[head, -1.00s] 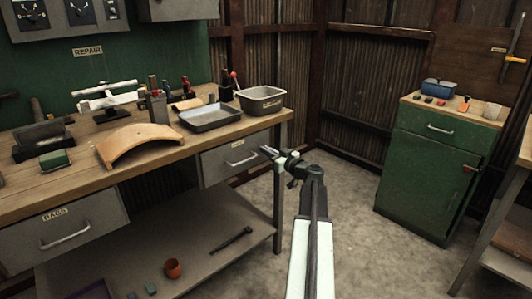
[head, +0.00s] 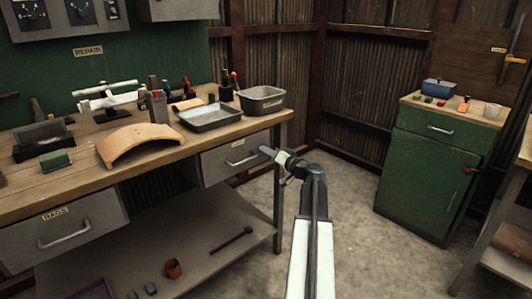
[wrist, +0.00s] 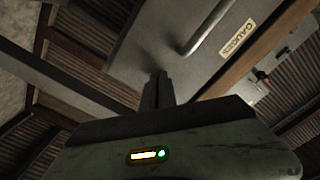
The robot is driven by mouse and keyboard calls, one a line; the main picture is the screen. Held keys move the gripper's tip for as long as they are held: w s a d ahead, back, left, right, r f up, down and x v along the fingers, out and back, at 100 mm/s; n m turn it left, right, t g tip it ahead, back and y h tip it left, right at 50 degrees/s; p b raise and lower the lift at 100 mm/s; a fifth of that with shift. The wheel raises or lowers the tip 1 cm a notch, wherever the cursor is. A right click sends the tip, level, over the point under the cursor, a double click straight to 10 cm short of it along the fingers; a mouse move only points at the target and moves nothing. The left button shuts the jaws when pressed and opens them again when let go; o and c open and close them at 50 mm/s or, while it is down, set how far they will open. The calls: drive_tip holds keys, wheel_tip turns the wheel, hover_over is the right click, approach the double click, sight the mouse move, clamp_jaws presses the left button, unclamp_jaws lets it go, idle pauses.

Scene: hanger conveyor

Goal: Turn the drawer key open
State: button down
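The grey drawer (head: 232,157) under the right end of the workbench is closed. It has a bar handle and a label, and it fills the upper middle of the wrist view (wrist: 150,50), tilted. My gripper (head: 266,151) reaches to the right part of the drawer front. In the wrist view my gripper's dark fingers (wrist: 157,85) are close together, with their tips at the drawer front. I see no key; the fingers may hide it, and I cannot tell whether they hold it.
The bench top (head: 70,177) holds a metal tray (head: 209,115), a grey bin (head: 262,101) and a curved tan piece (head: 133,143). A bench leg (head: 278,195) stands close to my gripper. A green cabinet (head: 425,180) stands at right, with bare floor between.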

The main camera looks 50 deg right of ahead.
drive_tip(key=shift+w+m, duration=0.1)
drive_tip(key=shift+m, duration=4.8)
drive_tip(key=c, duration=1.7)
unclamp_jaws()
drive_tip(key=shift+f, duration=0.1)
drive_tip(key=s, duration=0.7)
drive_tip(key=shift+s+a, duration=0.25)
drive_tip(key=shift+s, duration=0.15)
